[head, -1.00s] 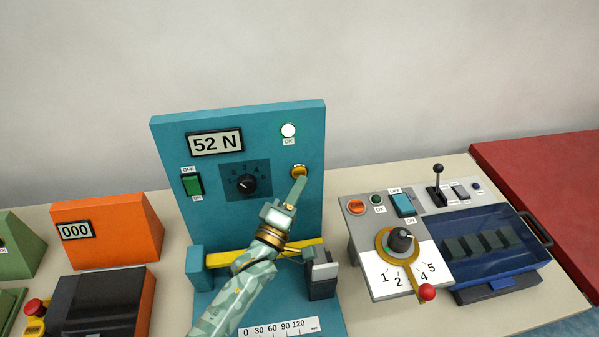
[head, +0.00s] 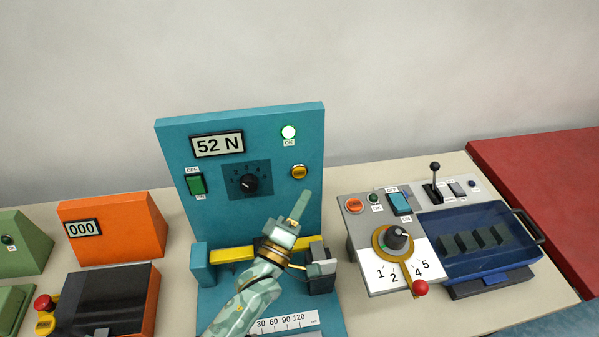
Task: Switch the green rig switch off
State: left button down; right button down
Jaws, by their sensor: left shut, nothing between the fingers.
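The green rig switch (head: 196,185) is a rocker on the left of the teal upright panel (head: 290,220). It has an OFF label above it and an ON label below it. My left gripper (head: 303,194) is shut and empty. It stands in front of the panel, below the yellow button (head: 299,172) and well to the right of the green switch, apart from both. The display (head: 217,144) reads 52 N, and the OK lamp (head: 288,132) is lit. My right gripper is not in view.
A dial (head: 249,183) sits between the switch and my gripper. A yellow bar (head: 231,254) crosses low before the panel. A grey console (head: 352,222) with a blue switch stands right. An orange box (head: 125,225) stands left. The space before the green switch is clear.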

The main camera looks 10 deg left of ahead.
aim_at(197, 186)
jog(key=k, duration=1)
